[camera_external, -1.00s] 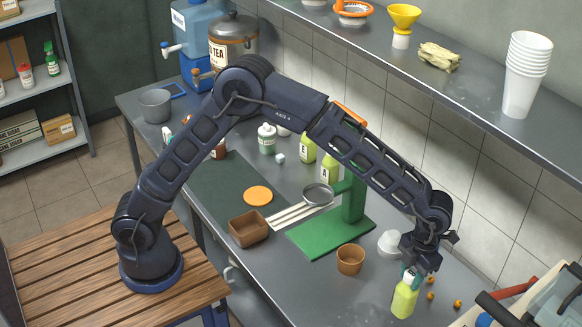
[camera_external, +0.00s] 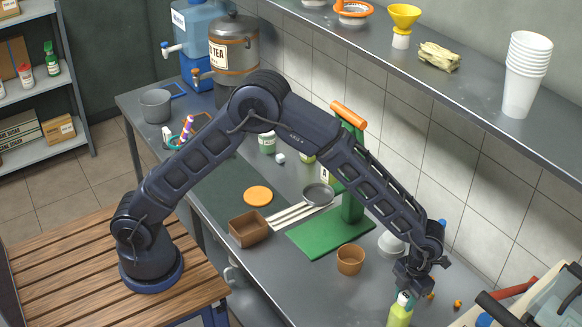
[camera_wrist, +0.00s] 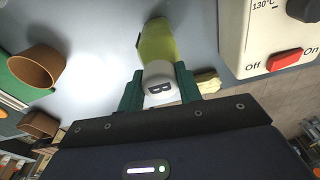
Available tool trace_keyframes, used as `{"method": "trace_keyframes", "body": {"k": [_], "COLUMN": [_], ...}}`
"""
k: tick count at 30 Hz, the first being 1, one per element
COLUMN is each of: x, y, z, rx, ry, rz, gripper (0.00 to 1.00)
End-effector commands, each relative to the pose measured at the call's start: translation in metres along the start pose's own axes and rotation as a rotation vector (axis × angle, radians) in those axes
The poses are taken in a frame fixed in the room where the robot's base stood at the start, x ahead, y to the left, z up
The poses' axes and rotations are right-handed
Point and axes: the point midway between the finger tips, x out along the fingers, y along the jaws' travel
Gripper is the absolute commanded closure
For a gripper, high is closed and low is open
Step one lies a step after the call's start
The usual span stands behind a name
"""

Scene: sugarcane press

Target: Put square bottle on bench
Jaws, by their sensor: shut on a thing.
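The yellow-green bottle (camera_external: 399,316) with a pale cap is at the lower right of the external view, its base cut off by the frame edge. My gripper (camera_external: 405,293) is shut on its top from above. In the wrist view the white cap (camera_wrist: 160,80), marked with a dark letter, sits between the green fingers of my gripper (camera_wrist: 159,88). The yellow-green bottle (camera_wrist: 157,42) extends beyond them. The grey metal bench (camera_external: 300,285) lies below and beside it. I cannot tell whether the bottle touches the bench.
A brown cup (camera_external: 350,260) and a white bowl (camera_external: 391,244) stand left of my gripper. A green press (camera_external: 350,205) stands further back. Small orange pieces (camera_external: 457,304) lie to the right. A cream machine with a red switch (camera_wrist: 292,60) is close on the right.

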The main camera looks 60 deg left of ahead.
Motion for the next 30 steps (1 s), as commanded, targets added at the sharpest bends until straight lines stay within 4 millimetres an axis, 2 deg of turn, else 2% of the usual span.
{"method": "trace_keyframes", "body": {"k": [5,6,8,9,20,26,30], "x": [0.003,0.003,0.002,0.003,-0.003,-0.031,-0.060], "y": [0.000,0.000,0.000,0.000,0.000,0.001,0.001], "z": [0.000,0.000,0.000,0.000,0.000,0.001,0.001], "rx": [0.000,0.000,0.000,0.000,0.000,-0.002,-0.002], "ry": [0.001,0.001,0.001,0.001,-0.001,-0.001,-0.003], "rz": [0.000,0.000,0.000,0.000,0.000,-0.002,-0.003], "gripper": [1.00,0.58,0.46,0.44,0.44,0.44,0.44]}}
